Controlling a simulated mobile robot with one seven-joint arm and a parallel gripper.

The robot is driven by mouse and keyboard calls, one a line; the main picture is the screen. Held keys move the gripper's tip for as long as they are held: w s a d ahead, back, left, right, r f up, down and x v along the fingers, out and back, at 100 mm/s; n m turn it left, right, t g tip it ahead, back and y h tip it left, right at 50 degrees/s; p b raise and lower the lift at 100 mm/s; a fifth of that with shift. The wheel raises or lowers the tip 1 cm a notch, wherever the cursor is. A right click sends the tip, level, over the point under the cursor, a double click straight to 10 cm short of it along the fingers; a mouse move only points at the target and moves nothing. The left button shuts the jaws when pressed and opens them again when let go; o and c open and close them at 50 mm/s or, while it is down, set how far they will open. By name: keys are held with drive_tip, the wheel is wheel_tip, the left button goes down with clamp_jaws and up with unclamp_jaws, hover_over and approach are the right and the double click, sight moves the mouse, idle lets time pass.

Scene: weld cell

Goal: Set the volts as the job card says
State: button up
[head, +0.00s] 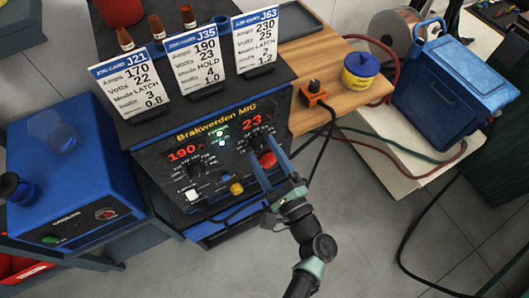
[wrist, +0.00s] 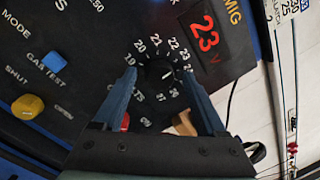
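The volts readout (wrist: 204,36) reads 23 V in the wrist view. The black volts knob (wrist: 155,73) sits inside a ring of numbers. My gripper (head: 262,146) is at the panel's right side; in the wrist view its blue fingers (wrist: 159,76) stand on either side of the knob, with gaps showing. Three job cards stand on top: J21 (head: 130,84) with volts 22, J35 (head: 195,60) with volts 23, and J63 (head: 256,42) with volts 25.
A red knob (head: 267,160) lies close below the fingers. A wooden bench (head: 325,55) to the right holds an orange switch box (head: 314,92) and a yellow-blue tub (head: 360,70).

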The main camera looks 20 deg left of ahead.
drive_tip(key=v, duration=1.3)
